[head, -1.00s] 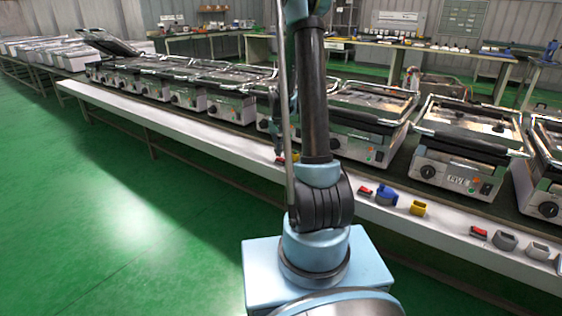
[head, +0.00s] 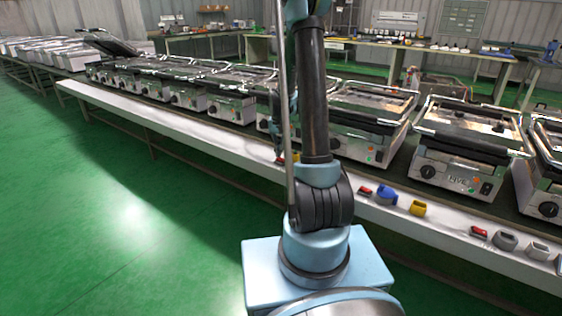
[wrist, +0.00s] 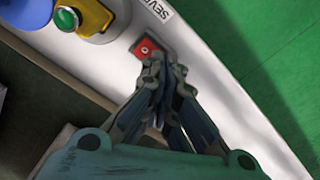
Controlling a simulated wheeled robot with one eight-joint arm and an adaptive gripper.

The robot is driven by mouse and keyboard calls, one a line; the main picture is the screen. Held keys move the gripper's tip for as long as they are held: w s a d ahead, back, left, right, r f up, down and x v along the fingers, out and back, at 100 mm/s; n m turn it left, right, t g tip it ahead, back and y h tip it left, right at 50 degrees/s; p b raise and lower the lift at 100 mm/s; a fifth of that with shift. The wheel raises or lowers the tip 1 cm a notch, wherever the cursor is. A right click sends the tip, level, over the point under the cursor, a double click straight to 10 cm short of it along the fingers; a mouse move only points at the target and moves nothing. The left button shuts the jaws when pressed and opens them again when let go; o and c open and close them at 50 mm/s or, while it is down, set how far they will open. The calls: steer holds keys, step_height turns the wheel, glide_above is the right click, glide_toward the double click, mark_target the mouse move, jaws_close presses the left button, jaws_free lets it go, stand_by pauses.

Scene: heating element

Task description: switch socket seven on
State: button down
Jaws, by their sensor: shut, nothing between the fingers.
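In the wrist view a red rocker switch (wrist: 146,49) sits in a dark frame on the white ledge. A label (wrist: 158,9) reading "SEV…" is partly cut off by the top edge, beside the switch. My gripper (wrist: 163,73) is shut and empty. Its fingertips are just below the switch in the picture and overlap the lower part of its frame; I cannot tell whether they touch it. In the head view my gripper (head: 276,143) is partly hidden behind my arm, close to a red switch (head: 281,160) on the ledge.
A green button on a yellow housing (wrist: 93,17) and a blue socket (wrist: 24,12) stand left of the switch. Contact grills (head: 460,148) line the long table behind the white ledge (head: 205,147). Green floor (head: 90,215) in front is open.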

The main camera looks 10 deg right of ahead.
mark_target(279, 158)
steer(key=shift+f, duration=1)
stand_by(0.7)
steer(key=shift+r, duration=3.45)
